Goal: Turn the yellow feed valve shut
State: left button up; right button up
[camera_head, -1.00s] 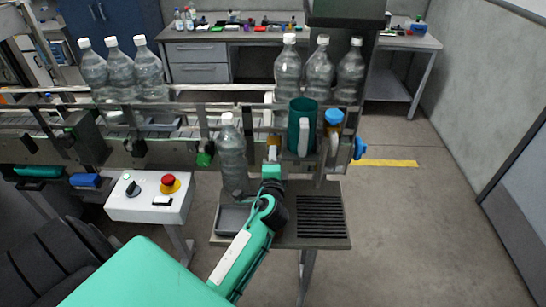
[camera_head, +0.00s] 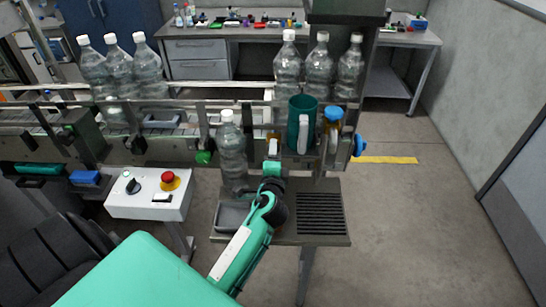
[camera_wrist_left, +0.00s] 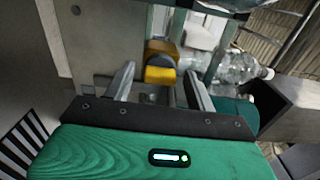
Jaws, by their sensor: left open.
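The yellow feed valve (camera_wrist_left: 160,72) shows in the left wrist view as a yellow and dark handle on the front of the machine. My left gripper (camera_wrist_left: 159,86) is open, with one finger on each side of the handle's line. The handle lies at or just beyond the fingertips, and I cannot tell whether they touch it. In the head view my left gripper (camera_head: 272,152) is at the front of the conveyor, right of a clear bottle (camera_head: 232,155), and mostly hides the valve. My right gripper is not in view.
A blue knob (camera_head: 359,145) sticks out further right. A control box (camera_head: 150,198) with a red button stands at left. Several clear bottles stand behind.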

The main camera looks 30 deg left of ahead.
pick_arm(q)
jog(key=b+v, duration=0.5)
jog(key=v, duration=0.9)
jog(key=shift+a, duration=0.15)
